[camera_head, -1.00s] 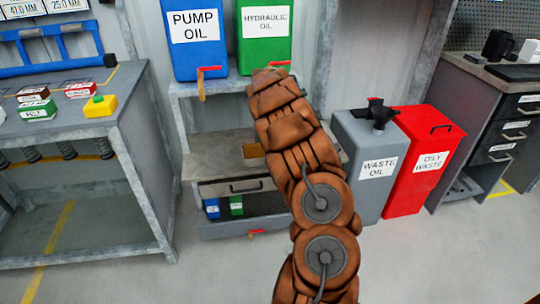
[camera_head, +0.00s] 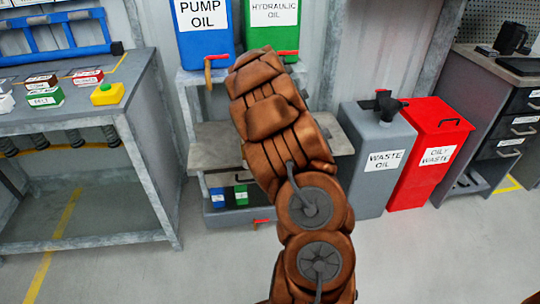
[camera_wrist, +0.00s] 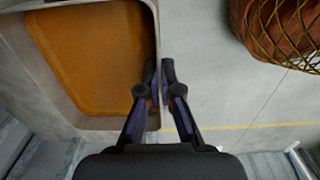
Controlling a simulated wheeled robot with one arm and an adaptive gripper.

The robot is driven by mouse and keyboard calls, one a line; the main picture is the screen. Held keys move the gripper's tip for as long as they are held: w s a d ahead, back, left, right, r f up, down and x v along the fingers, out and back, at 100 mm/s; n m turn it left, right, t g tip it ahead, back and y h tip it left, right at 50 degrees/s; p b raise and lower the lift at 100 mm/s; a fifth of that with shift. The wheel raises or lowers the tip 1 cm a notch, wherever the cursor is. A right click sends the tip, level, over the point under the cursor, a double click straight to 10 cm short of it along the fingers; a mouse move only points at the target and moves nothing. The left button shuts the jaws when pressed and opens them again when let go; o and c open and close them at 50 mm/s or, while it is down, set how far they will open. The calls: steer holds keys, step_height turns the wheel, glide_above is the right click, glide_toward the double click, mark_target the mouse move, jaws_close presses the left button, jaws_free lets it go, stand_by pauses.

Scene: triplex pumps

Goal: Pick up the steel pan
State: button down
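The steel pan (camera_wrist: 75,122) fills the upper left of the wrist view. It is a pale grey, square pan with rounded corners and an orange-brown inside. My gripper (camera_wrist: 160,72) has its dark fingers close together, one on each side of the pan's right wall. It appears shut on that wall. In the head view my brown arm reaches toward the shelf unit and hides both the gripper and the pan. I cannot tell how far the pan is from any surface below it.
A grey shelf unit (camera_head: 212,148) carries the blue pump oil (camera_head: 203,40) and green hydraulic oil (camera_head: 270,35) containers. The waste oil tank (camera_head: 372,185) and red oily waste bin (camera_head: 425,160) stand right. A workbench (camera_head: 85,118) stands left. Open floor (camera_head: 190,270) lies in front.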

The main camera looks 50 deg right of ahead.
steer(key=shift+s+a+r, duration=0.1)
steer(key=shift+s+a, duration=0.2)
steer(key=shift+a, duration=0.35)
steer(key=shift+s+a+r, duration=0.1)
steer(key=shift+s+a, duration=0.2)
steer(key=shift+a, duration=0.4)
steer(key=shift+s+a, duration=0.3)
steer(key=shift+a, duration=0.35)
steer(key=shift+a, duration=0.15)
steer(key=w+a+r+m, duration=0.3)
steer(key=w+a+r, duration=0.1)
steer(key=a, duration=0.6)
steer(key=w+a+r+m, duration=0.4)
steer(key=w+a+r, duration=0.1)
steer(key=a, duration=0.5)
steer(key=w+a+r+m, duration=0.3)
steer(key=w+a+r, duration=0.1)
steer(key=a, duration=0.6)
steer(key=shift+w+a+r+m, duration=0.3)
steer(key=shift+a+r, duration=0.1)
steer(key=shift+r, duration=0.35)
